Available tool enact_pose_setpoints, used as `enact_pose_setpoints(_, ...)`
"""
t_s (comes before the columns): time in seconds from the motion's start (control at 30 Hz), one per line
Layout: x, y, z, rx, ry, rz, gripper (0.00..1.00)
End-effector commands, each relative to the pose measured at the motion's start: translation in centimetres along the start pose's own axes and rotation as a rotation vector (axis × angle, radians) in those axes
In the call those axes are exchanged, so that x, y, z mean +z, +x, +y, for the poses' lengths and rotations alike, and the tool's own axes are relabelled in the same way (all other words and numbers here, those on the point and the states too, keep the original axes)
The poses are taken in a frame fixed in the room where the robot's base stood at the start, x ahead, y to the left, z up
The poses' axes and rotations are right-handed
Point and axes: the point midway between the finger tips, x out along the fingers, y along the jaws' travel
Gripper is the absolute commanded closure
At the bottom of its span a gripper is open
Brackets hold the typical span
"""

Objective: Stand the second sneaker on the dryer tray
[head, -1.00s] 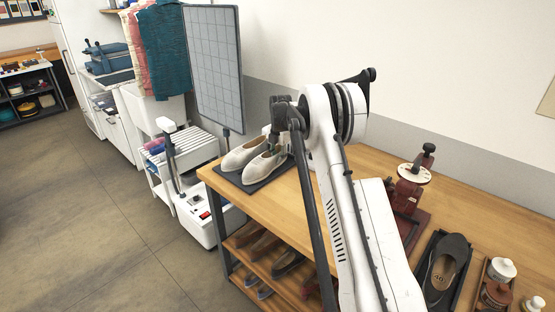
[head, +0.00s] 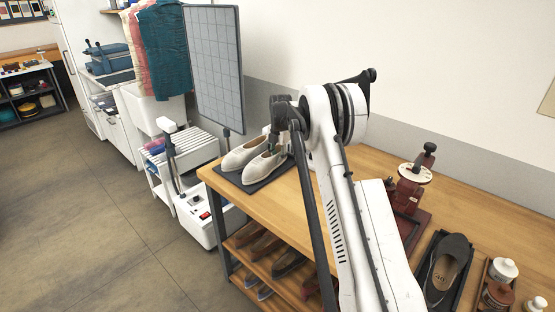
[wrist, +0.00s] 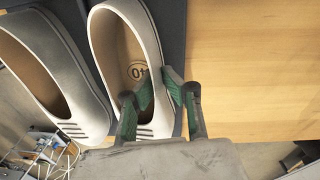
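Two pale grey sneakers stand side by side on the dark dryer tray (head: 283,175) at the bench's far left corner. The rear sneaker (head: 237,155) stands beside the nearer sneaker (head: 262,168). In the wrist view, the left sneaker (wrist: 62,75) is apart from my gripper. The right sneaker (wrist: 100,45), with a "40" mark on its insole, is between my fingers. My gripper (wrist: 158,75) has one finger inside the shoe opening and one outside, closed on its side wall. Its sole looks level with the tray; exact contact underneath is hidden.
A dark shoe (head: 443,268) lies in a black tray at the bench's right, near a red-brown device (head: 409,190) and jars (head: 502,270). A grey gridded panel (head: 214,70) stands behind the sneakers. The bench top (wrist: 255,70) right of the tray is clear.

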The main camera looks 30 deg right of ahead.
Motion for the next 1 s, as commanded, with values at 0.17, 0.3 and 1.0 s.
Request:
enact_pose_setpoints(0.17, 0.0, 0.0, 0.0, 0.0, 0.0, 0.0, 1.0)
enact_pose_setpoints(0.3, 0.0, 0.1, 0.0, 0.0, 0.0, 0.0, 1.0)
enact_pose_setpoints(1.0, 0.0, -1.6, 0.0, 0.0, 0.0, 0.0, 0.73)
